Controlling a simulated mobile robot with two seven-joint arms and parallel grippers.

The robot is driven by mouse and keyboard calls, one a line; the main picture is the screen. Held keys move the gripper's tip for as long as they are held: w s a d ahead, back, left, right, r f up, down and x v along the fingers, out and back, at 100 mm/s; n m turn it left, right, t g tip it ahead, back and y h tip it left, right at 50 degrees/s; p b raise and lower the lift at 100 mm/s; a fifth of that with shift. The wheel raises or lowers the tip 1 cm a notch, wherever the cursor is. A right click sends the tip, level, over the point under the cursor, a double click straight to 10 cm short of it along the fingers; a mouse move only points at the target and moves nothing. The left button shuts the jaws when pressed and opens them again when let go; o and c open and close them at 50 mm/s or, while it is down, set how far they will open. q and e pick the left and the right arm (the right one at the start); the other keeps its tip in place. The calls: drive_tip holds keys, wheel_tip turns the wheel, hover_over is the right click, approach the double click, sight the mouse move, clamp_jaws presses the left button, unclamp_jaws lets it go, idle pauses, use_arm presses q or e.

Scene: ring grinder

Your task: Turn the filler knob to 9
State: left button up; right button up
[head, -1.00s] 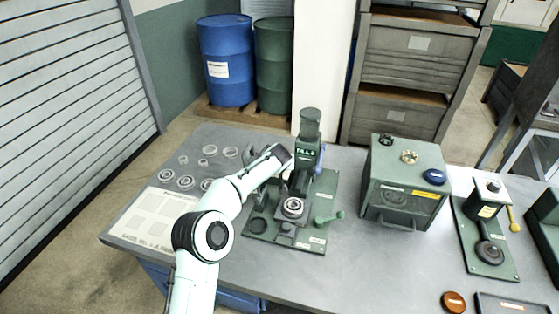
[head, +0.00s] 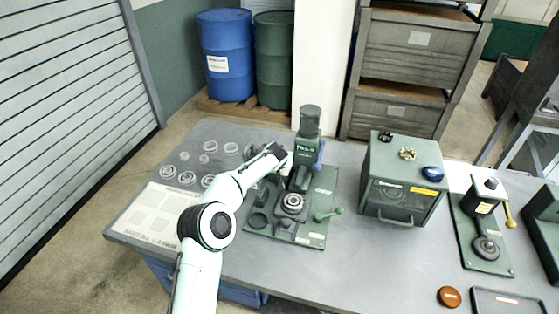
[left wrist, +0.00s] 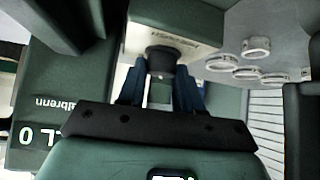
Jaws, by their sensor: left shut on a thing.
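The green grinder press (head: 307,137) stands upright on its green baseplate on the table. My left gripper (head: 286,160) is at the left side of its head. In the left wrist view, the blue fingers of my left gripper (left wrist: 160,95) are closed on a short dark round knob (left wrist: 163,58). The knob's markings are not visible. My right gripper is not in view.
A ring sits on the press's stage (head: 291,203). Several loose rings (head: 187,178) lie at the left. A green box with knobs (head: 402,180) and a second press (head: 485,215) stand to the right. Bare table lies in front.

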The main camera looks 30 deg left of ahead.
use_arm(q)
drive_tip(key=shift+m+h, duration=0.3)
drive_tip(key=shift+m, duration=0.1)
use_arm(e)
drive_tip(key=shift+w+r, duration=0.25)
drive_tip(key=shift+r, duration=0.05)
use_arm(q)
drive_tip(key=shift+r, duration=0.1)
drive_tip(key=o, duration=1)
drive_tip(key=shift+o, duration=0.2)
wheel_tip(320, 180, up, 20)
drive_tip(key=p, duration=0.3)
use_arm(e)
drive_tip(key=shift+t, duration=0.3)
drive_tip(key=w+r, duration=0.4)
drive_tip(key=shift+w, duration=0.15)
use_arm(q)
drive_tip(key=shift+c, duration=0.2)
